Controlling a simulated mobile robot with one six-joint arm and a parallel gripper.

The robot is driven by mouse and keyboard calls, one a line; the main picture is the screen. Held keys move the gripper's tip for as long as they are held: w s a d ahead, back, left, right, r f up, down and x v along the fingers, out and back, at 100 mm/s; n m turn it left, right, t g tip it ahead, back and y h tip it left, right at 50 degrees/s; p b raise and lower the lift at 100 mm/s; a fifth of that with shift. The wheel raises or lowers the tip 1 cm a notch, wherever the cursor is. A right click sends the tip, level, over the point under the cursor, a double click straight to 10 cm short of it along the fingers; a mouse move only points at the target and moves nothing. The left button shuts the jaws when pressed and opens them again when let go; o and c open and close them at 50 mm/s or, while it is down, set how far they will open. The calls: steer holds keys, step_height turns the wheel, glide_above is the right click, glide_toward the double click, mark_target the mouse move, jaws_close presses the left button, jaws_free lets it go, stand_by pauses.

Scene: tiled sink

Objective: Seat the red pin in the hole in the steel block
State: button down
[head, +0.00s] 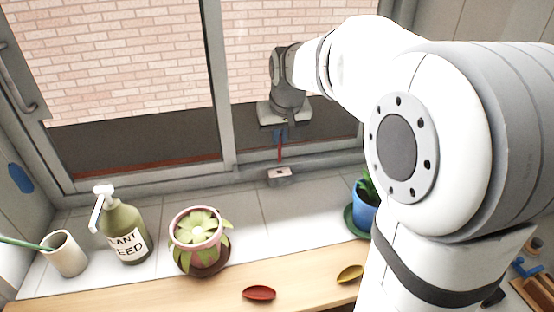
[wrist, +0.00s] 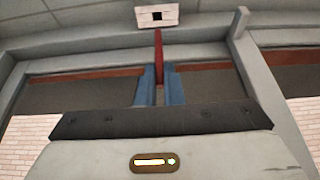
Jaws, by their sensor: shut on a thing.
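The red pin (head: 280,153) hangs upright from my gripper (head: 280,134), which is shut on it. The steel block (head: 279,176) sits on the tiled ledge by the window, just below the pin's lower end. In the wrist view, the red pin (wrist: 158,58) stands between the blue fingers of my gripper (wrist: 160,72). The steel block (wrist: 162,16) there shows a dark square hole, and the pin's tip points toward it. The tip appears apart from the block, with a small gap. The pin's upper part is partly hidden by the fingers.
A soap-type bottle (head: 127,232), a white cup (head: 65,254) and a pink flower pot (head: 197,238) stand to the left. A blue pot (head: 363,210) is to the right. The window frame (head: 220,100) rises close behind.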

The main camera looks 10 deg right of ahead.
mark_target(280, 153)
step_height(280, 153, down, 2)
steer(key=shift+w+f, duration=0.1)
steer(key=shift+f, duration=0.05)
steer(key=shift+f+p, duration=0.3)
steer(key=shift+f, duration=1.65)
steer(key=shift+f, duration=0.15)
steer(key=c, duration=1.6)
jaws_free()
steer(key=shift+o, duration=0.2)
steer(key=shift+r, duration=0.45)
steer(key=s+b+v, duration=0.1)
steer(key=v, duration=1)
steer(key=shift+g, duration=0.6)
steer(key=s+f, duration=0.4)
steer(key=s, duration=0.2)
steer(key=s+f, duration=0.4)
steer(key=s, duration=0.2)
steer(key=s+f, duration=0.3)
steer(key=s, duration=0.4)
steer(key=shift+a+f, duration=0.15)
steer(key=shift+f, duration=0.25)
